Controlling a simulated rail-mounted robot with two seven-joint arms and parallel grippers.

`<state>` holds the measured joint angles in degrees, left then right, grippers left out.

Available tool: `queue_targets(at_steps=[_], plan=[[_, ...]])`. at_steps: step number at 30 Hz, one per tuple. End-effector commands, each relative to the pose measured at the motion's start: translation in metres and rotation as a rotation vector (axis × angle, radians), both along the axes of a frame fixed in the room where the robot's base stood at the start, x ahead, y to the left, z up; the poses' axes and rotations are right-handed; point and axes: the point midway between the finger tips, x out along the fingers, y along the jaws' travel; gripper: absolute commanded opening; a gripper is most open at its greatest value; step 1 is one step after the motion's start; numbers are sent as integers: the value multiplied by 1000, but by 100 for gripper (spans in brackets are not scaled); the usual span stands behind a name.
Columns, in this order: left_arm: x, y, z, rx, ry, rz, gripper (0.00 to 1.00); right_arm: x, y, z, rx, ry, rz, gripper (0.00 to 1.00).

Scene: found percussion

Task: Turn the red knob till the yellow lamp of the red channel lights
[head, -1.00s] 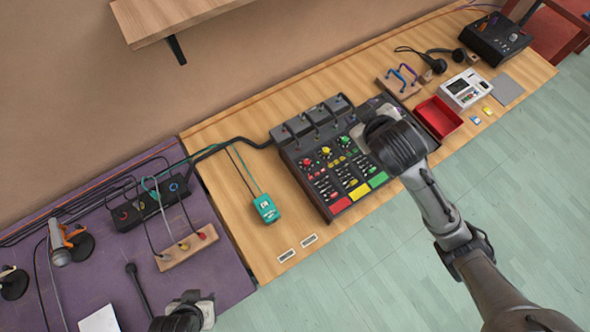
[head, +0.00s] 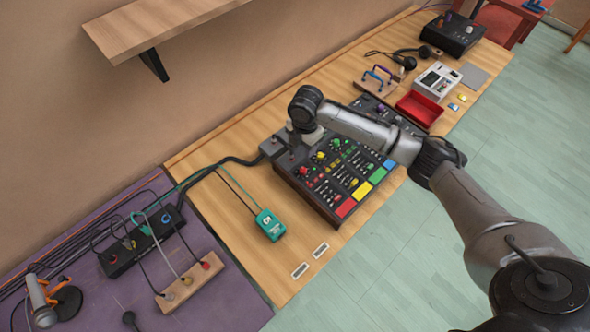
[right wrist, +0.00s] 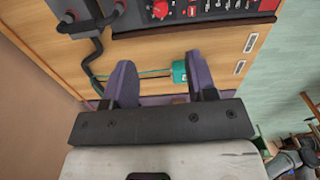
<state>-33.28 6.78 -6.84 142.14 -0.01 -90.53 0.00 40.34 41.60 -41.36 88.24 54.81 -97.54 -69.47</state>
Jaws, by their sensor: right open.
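The mixer (head: 285,178) has a row of coloured knobs. The red knob (head: 303,170) sits at its left end, above the red pad (head: 345,207); it also shows at the top of the right wrist view (right wrist: 160,9). My right gripper (head: 303,132) is over the mixer's back left part, behind the red knob and apart from it. In the right wrist view its two fingers (right wrist: 158,72) are spread with nothing between them. The red channel's lamps are too small to tell whether a yellow one is lit. My left gripper is not in view.
A teal box (head: 270,225) on a cable lies left of the mixer. A red tray (head: 420,109) and a white device (head: 437,80) stand to its right. A wall shelf (head: 160,25) hangs at upper left. The wood in front of the teal box is mostly clear.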

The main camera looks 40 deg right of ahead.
Motion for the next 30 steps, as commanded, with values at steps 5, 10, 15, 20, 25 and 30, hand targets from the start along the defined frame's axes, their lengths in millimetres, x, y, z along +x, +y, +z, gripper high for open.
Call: queue_targets(at_steps=[5, 10, 15, 20, 25, 30], plan=[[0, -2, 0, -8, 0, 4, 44, -1, 0, 0, -4, 3, 166, 52], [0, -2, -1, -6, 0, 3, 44, -1, 0, -8, -4, 2, 219, 52], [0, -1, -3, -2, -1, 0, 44, -1, 1, -33, -3, 5, 222, 52], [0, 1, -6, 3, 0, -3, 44, -2, 0, -64, -4, 4, 219, 52], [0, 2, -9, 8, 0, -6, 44, -1, 0, -94, -5, 3, 218, 52], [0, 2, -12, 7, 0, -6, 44, -1, 0, -117, -4, 1, 220, 52]])
